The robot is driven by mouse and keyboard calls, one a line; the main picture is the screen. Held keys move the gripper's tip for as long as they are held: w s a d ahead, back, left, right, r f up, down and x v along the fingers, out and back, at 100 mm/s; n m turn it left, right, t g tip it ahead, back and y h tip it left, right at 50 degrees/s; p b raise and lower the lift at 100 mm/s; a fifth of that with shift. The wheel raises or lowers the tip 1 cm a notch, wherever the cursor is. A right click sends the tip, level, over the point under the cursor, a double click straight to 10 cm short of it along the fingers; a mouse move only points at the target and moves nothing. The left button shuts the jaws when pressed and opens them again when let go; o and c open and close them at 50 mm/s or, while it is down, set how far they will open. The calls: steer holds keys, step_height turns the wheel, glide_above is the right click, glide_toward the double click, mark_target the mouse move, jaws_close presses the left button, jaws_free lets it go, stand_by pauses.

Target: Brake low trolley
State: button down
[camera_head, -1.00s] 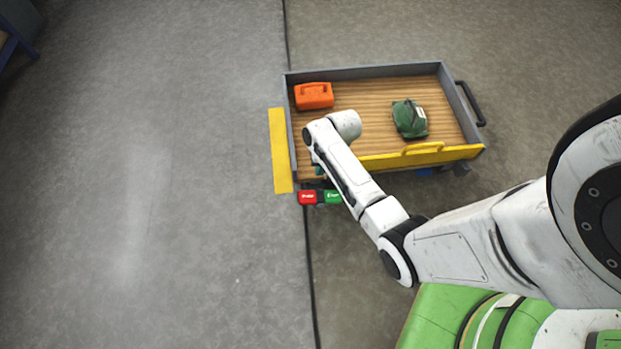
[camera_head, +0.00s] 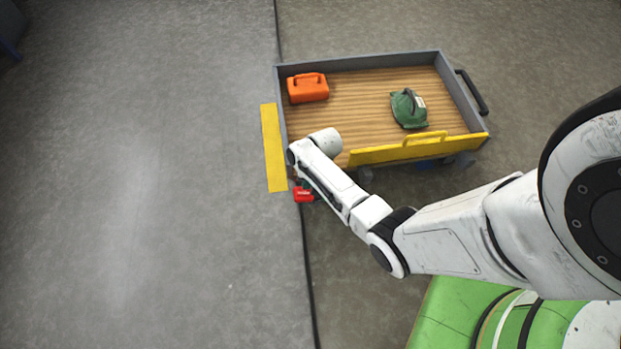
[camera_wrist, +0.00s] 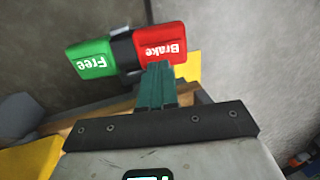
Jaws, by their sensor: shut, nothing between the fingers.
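The low trolley (camera_head: 281,105) has grey walls, a wooden deck and a yellow front panel. At its near left corner is a red pedal (camera_head: 303,195). In the wrist view the red pedal (camera_wrist: 160,43) reads "Brake" and the green pedal (camera_wrist: 91,60) beside it reads "Free"; both texts are upside down. In the head view my arm hides the green pedal. My gripper (camera_wrist: 157,68) is shut and empty, its green fingertips overlapping the edge of the red pedal. I cannot tell whether they touch it. In the head view my arm hides the fingers.
An orange box (camera_head: 308,88) and a green bag-like object (camera_head: 408,108) lie on the trolley deck. A yellow floor strip (camera_head: 273,148) runs along the trolley's left side. A black handle (camera_head: 472,92) sticks out at its right. The grey floor to the left is clear.

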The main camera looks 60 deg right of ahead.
mark_target(299, 189)
steer(key=shift+b+x, duration=0.3)
steer(key=shift+x, duration=0.45)
steer(key=shift+w+a+f+g+h, duration=0.2)
steer(key=shift+w+g+h, duration=0.05)
steer(key=shift+g+h, duration=0.15)
steer(key=shift+w+a+f, duration=0.5)
steer(key=shift+w+f, duration=0.15)
steer(key=shift+f, duration=0.3)
stand_by(0.3)
step_height(299, 189, up, 14)
steer(key=w+a+p, duration=0.2)
steer(key=p, duration=0.7)
steer(key=shift+w+p, duration=0.35)
steer(key=shift+p, duration=0.05)
